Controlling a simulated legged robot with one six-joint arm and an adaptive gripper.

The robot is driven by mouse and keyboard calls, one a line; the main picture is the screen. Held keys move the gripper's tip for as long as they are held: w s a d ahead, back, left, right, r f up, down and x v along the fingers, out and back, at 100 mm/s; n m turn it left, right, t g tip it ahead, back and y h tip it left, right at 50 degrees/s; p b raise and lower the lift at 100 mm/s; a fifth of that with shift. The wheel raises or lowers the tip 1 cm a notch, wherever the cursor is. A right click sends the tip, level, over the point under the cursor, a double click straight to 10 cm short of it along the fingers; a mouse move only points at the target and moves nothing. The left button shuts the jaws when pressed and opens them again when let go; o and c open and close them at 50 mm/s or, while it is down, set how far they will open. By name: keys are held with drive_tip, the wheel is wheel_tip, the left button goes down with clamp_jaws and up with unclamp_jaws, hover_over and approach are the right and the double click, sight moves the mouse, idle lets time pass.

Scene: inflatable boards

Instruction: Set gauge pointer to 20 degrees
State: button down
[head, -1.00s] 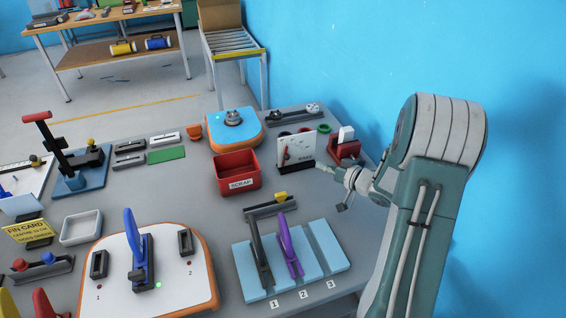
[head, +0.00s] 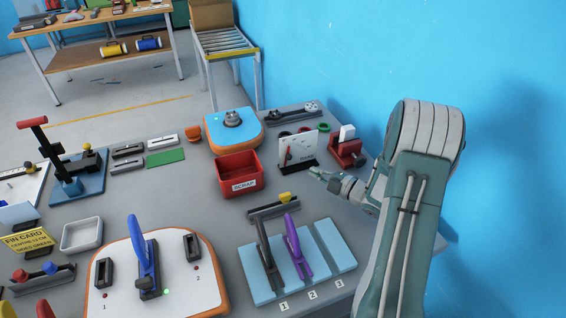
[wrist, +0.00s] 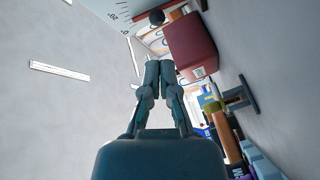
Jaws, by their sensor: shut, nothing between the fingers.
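The gauge is a white upright board (head: 299,148) on a dark base, behind and right of the red scrap bin in the head view. A thin dark and red pointer (head: 285,155) shows near its left edge; its exact reading is too small to tell. In the wrist view, part of the gauge face (wrist: 113,10) with tick marks and numbers shows at the top, with a dark round knob (wrist: 157,17) by its edge. My gripper (head: 313,172) is in front of and below the board, apart from the pointer. Its fingers (wrist: 158,75) are together and empty.
The red scrap bin (head: 239,174) stands left of my gripper. A red block fixture (head: 347,150) is right of the gauge. Light blue strips with a purple lever (head: 296,248) lie in front. The blue wall is close on the right.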

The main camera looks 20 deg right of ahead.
sight(287, 160)
drive_tip(key=n, duration=0.3)
drive_tip(key=f+n, duration=0.1)
drive_tip(key=shift+s+a+t+y, duration=0.25)
drive_tip(key=shift+a+t+y, duration=0.05)
drive_tip(key=shift+a, duration=0.05)
drive_tip(key=shift+w+a+f+n, duration=0.1)
drive_tip(key=shift+a+n, duration=0.1)
drive_tip(key=shift+n, duration=0.4)
drive_tip(key=x, duration=0.9)
drive_tip(key=shift+w+a, duration=0.2)
drive_tip(key=shift+w, duration=0.15)
drive_tip(key=shift+d, duration=0.2)
drive_tip(key=shift+d, duration=0.7)
